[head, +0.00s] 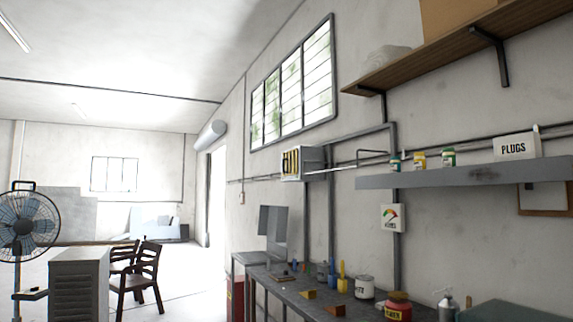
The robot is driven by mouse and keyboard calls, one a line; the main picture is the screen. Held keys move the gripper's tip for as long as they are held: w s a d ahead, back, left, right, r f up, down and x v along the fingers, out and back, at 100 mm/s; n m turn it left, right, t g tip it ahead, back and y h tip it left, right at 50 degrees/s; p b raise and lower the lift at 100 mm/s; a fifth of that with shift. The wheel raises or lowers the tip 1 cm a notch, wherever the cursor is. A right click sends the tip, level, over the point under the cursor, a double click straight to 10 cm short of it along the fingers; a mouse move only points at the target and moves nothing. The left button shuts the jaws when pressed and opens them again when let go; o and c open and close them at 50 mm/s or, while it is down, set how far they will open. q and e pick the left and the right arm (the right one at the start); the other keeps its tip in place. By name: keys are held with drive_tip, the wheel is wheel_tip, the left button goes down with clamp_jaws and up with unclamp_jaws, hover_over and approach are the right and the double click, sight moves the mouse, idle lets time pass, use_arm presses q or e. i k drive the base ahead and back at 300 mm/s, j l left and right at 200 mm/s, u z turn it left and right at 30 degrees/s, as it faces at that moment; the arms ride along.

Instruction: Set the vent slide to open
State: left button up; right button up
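No part that I can clearly tell as the vent slide shows in the head view. A small grey wall box (314,158) with a black and yellow striped front is fixed to the wall below the window, right of the picture's middle. It is too small to tell whether it bears a slide or how one is set. Neither of my grippers is in view.
A dark workbench (310,297) along the right wall holds a monitor (273,224), a white tin (364,287), a red jar (398,306) and small tools. A grey shelf (460,178) carries jars and a PLUGS box (516,147). A fan (28,226), grey cabinet (79,285) and chairs (140,275) stand left.

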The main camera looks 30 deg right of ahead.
sight(292, 173)
drive_tip(key=i+z, duration=0.25)
drive_tip(key=i, duration=2.25)
drive_tip(key=i+l, duration=0.15)
drive_tip(key=i, duration=3.25)
drive_tip(key=j+u, duration=0.05)
